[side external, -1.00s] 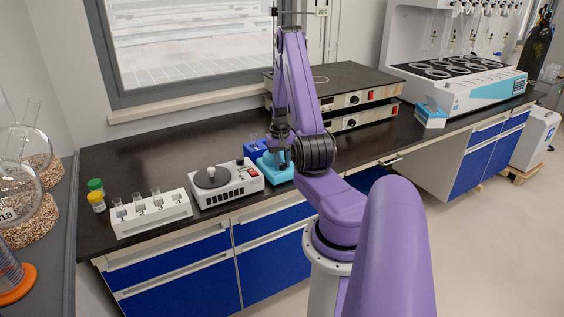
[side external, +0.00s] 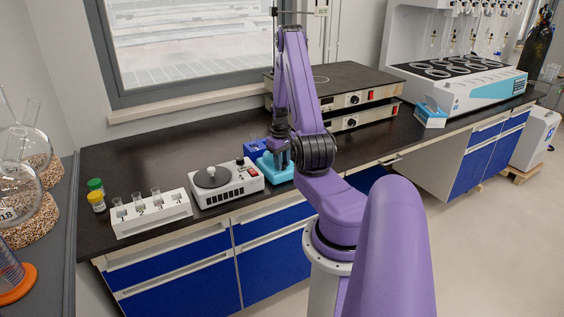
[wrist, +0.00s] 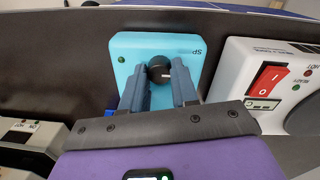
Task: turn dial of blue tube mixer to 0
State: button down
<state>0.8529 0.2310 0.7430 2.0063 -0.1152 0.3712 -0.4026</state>
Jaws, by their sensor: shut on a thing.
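The blue tube mixer (side external: 270,166) stands on the dark bench, partly hidden by my arm in the side view. In the wrist view its light-blue face (wrist: 190,48) shows a black dial (wrist: 159,69) with a pale pointer line and a small green light at the left. My gripper (wrist: 160,76) is at the mixer's face with its two fingers on either side of the dial, shut on it. My gripper also shows in the side view (side external: 280,158), over the mixer. The dial's scale marks are too small or hidden to read.
A white device with a round dark plate (side external: 225,183) and a red switch (wrist: 270,78) stands close beside the mixer. Stacked hotplates (side external: 340,95) stand behind my arm.

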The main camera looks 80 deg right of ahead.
jog(key=c, duration=1.1)
grip_release()
jog(key=shift+c, duration=0.2)
jog(key=shift+r, duration=0.15)
notch_tip(320, 180, up, 17)
jog(key=shift+w+a, duration=0.2)
jog(key=shift+a, duration=0.15)
jog(key=shift+r, duration=0.1)
